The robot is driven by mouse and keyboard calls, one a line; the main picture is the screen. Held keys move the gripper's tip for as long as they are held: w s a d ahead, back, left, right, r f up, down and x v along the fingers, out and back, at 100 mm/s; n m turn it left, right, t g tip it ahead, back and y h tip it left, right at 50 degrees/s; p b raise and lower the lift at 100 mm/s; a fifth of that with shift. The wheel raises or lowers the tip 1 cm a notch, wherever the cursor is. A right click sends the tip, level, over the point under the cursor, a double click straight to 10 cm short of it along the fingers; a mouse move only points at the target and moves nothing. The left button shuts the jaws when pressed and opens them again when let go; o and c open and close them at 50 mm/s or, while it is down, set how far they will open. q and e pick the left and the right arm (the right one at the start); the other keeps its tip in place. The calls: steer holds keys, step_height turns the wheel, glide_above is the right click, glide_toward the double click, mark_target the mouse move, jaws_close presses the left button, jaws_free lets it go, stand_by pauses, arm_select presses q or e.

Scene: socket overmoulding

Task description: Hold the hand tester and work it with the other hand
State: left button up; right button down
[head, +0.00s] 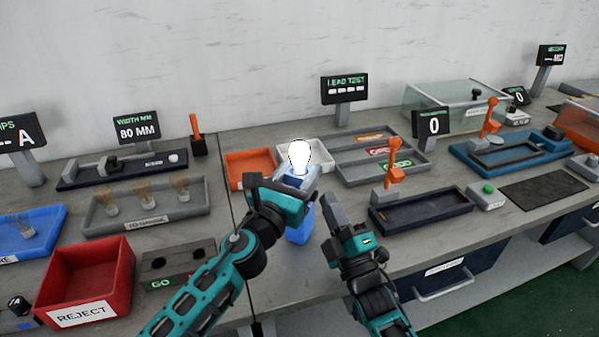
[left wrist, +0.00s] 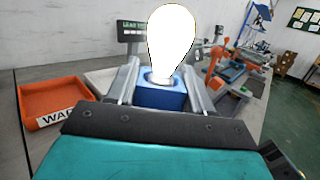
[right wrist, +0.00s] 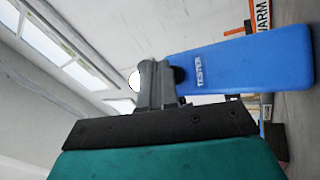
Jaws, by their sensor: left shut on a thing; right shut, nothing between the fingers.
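The hand tester is a blue upright block (head: 300,222) with a bright white bulb (head: 299,153) at its top. My left gripper (head: 297,180) is shut on the tester near its upper end and holds it above the bench's front part. In the left wrist view, the tester's blue top (left wrist: 160,95) sits between the two fingers, under the bulb (left wrist: 172,40). My right gripper (head: 336,210) is shut and empty, just right of the tester.
Behind the tester are an orange tray (head: 252,180), a white tray (head: 318,152) and a LEAD TEST display (head: 345,88). A dark fixture with an orange lever (head: 394,175) stands right of my right gripper. A red REJECT bin (head: 88,275) stands at left.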

steer(key=shift+w+a, duration=0.1)
steer(key=shift+a, duration=0.1)
stand_by(0.5)
steer(key=shift+w+a, duration=0.1)
steer(key=shift+a, duration=0.15)
steer(key=shift+d, duration=0.15)
steer(key=shift+s+d, duration=0.2)
steer(key=shift+d, duration=0.05)
stand_by(0.3)
steer(key=s+d, duration=0.2)
steer(key=d, duration=0.3)
steer(key=shift+s+d, duration=0.2)
steer(key=shift+s, duration=0.2)
